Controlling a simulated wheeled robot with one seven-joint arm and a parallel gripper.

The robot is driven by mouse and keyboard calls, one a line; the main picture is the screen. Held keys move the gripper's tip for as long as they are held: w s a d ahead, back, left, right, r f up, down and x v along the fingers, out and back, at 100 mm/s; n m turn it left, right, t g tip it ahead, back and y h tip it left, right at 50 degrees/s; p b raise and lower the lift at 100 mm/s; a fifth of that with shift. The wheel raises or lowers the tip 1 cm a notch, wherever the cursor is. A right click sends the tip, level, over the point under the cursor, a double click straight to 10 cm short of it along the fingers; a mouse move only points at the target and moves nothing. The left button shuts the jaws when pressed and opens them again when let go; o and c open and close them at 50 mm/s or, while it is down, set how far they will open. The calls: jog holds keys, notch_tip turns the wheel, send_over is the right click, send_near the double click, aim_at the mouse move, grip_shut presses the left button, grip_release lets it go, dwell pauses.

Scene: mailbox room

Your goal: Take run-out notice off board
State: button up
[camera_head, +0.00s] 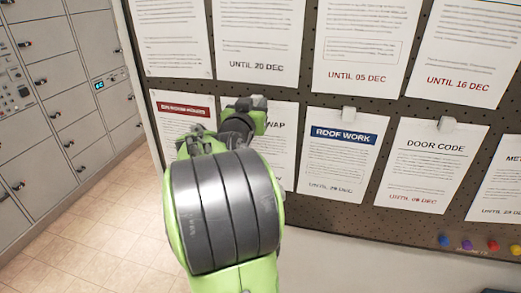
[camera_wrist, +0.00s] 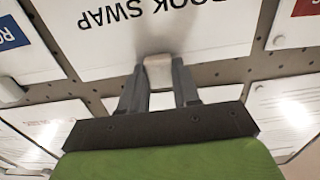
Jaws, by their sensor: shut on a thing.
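The board (camera_head: 390,108) carries two rows of white notices with dates at the bottom. The Book Swap notice (camera_wrist: 160,32) is upside down in the wrist view; the head view shows only part of it (camera_head: 283,155), behind my arm, its date hidden. My gripper (camera_wrist: 159,78) is shut on the white clip (camera_wrist: 158,68) at this notice's top edge; the notice still lies against the board. Roof Work (camera_head: 340,160) and Door Code (camera_head: 430,165) hang to the right. A red-headed notice (camera_head: 183,112) hangs to the left. Upper notices read until 20 (camera_head: 257,40), 05 (camera_head: 365,45) and 16 Dec (camera_head: 465,55).
Grey lockers (camera_head: 60,100) stand at the left, with a small lit blue display (camera_head: 99,85), its digits too small to read surely. Several coloured pins (camera_head: 468,244) sit along the board's lower edge. The tiled floor (camera_head: 100,225) at lower left is clear.

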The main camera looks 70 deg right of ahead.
jog(key=shift+s+a+b, duration=0.2)
jog(key=shift+a+b, duration=0.75)
jog(key=shift+a, duration=0.4)
jog(key=shift+a+f+b, duration=0.1)
jog(key=shift+a+b, duration=0.4)
jog(key=s+a+b, duration=0.1)
jog(key=a+b, duration=0.2)
jog(key=a, duration=0.3)
jog(key=shift+d, duration=0.1)
